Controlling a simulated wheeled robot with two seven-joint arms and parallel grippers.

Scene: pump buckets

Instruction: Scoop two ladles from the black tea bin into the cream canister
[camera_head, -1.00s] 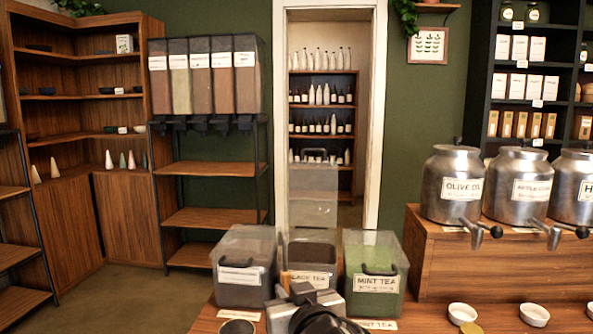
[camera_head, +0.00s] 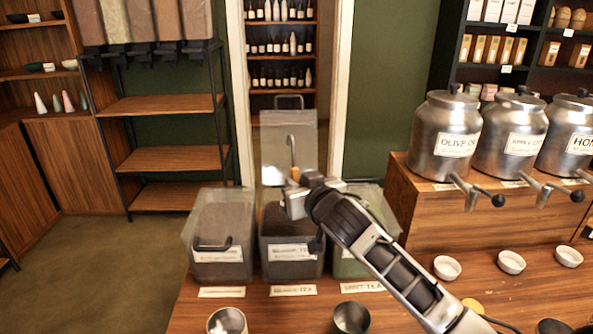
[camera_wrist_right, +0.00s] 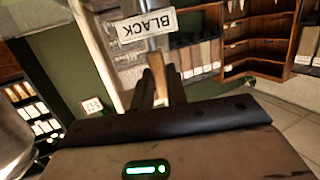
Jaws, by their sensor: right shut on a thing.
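The black tea bin (camera_head: 290,254) is the middle of three clear bins. It is open, its clear lid (camera_head: 275,150) standing upright behind it, with dark tea inside. My right gripper (camera_head: 296,188) is above this bin, shut on a ladle (camera_head: 292,150); the ladle's hooked metal end points up. The right wrist view shows the fingers (camera_wrist_right: 160,88) beside its wooden handle (camera_wrist_right: 174,83). The ladle's bowl is hidden. Two open round canisters stand at the front edge: a paler one (camera_head: 227,321), perhaps the cream canister, and a darker grey one (camera_head: 351,318). My left gripper is not in view.
A dark-filled bin (camera_head: 222,240) stands left and the mint tea bin (camera_head: 350,262) right, partly behind my arm. Steel urns (camera_head: 445,135) with projecting taps stand on a wooden riser at right. White bowls (camera_head: 447,267) sit before them. Small labels lie before the bins.

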